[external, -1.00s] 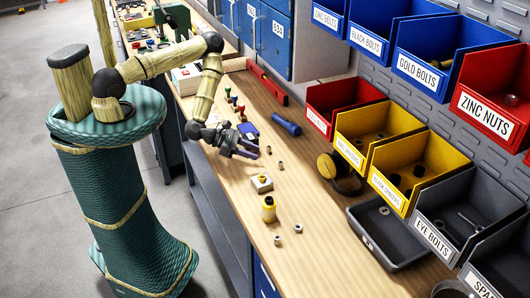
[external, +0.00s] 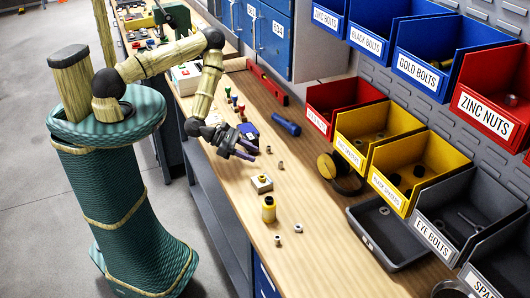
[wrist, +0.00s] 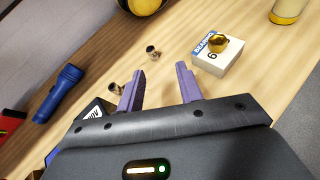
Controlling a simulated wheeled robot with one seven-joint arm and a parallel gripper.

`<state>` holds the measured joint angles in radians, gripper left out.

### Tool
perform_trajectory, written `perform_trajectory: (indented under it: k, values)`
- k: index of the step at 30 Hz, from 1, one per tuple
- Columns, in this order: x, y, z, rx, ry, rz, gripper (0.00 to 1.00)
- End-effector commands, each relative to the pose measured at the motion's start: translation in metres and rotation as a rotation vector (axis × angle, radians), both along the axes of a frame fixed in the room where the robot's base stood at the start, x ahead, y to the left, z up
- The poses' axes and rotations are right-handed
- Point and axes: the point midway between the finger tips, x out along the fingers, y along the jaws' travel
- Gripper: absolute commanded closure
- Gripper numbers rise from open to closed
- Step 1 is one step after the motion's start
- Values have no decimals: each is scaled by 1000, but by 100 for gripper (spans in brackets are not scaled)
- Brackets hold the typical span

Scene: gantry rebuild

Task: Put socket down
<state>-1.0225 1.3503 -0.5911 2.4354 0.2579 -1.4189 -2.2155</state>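My gripper (external: 247,151) is over the bench, its two purple fingers apart with nothing visible between them; it shows in the wrist view too (wrist: 163,75). Two small metallic cylinders that look like sockets stand on the wood: one (wrist: 152,52) is beyond the fingertips, the other (wrist: 115,89) is just outside the left finger and partly hidden. In the external view they stand at the gripper's right, one nearer (external: 268,150) and one farther (external: 281,165). I cannot tell which one the task means.
A white labelled box (wrist: 220,57) with a gold piece on top stands right of the fingers. A yellow bottle (external: 268,209), small metal parts, a blue flashlight (external: 286,126) and a grey tray (external: 385,238) are on the bench (external: 320,262). Labelled bins line the back.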

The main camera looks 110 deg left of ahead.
Motion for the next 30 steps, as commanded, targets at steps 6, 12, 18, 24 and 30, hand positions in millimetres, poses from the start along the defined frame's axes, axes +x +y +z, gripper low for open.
perform_trajectory:
  k: [6,12,18,24,30]
  values:
    - [6,-36,13,391,192,-417,64]
    - [-1,-62,31,778,348,-822,64]
    - [-16,-81,61,1134,457,-1204,64]
    - [-38,-97,101,1443,517,-1567,64]
    - [-68,-115,147,1698,509,-1917,64]
